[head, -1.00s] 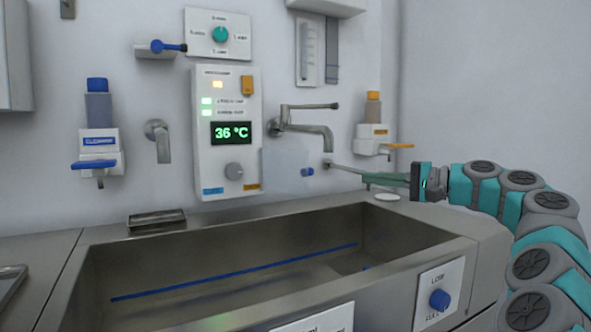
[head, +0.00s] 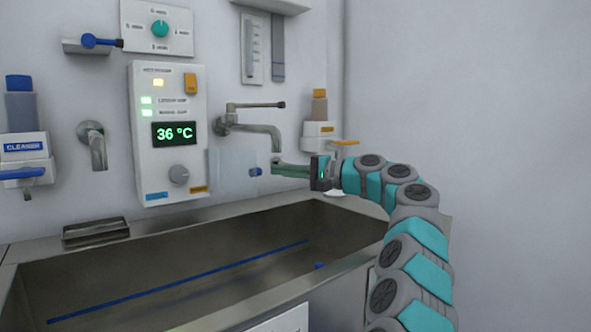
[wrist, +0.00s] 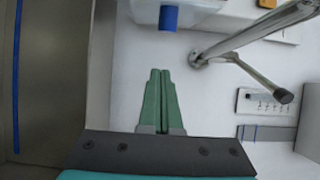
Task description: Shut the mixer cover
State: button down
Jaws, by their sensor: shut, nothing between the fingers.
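The mixer panel (head: 168,108) is on the back wall, with a lit 36 °C display and a grey dial. The see-through cover (head: 230,172) stands out to the right of the panel's lower part, swung open, with a small blue knob (head: 255,171) at its right edge. My gripper (head: 273,165) is shut and empty just right of the knob. In the wrist view its green fingers (wrist: 160,72) lie together and point toward the blue knob (wrist: 169,17), with a visible gap. The cover also shows at the top of the wrist view (wrist: 200,6).
A faucet (head: 250,128) with a lever juts out above the cover, close to my gripper. The steel sink (head: 340,215) lies below. An orange-capped dispenser (head: 319,130) hangs behind and right of my gripper. The wall farther right is bare.

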jog(key=shift+s+a+r+b, duration=0.1)
jog(key=shift+s+a+b, duration=0.4)
jog(key=shift+s, duration=0.3)
jog(key=shift+s+a+r+b, duration=0.1)
jog(key=shift+s+a+b, duration=0.35)
jog(key=shift+s, duration=0.3)
jog(key=shift+a+f, duration=0.1)
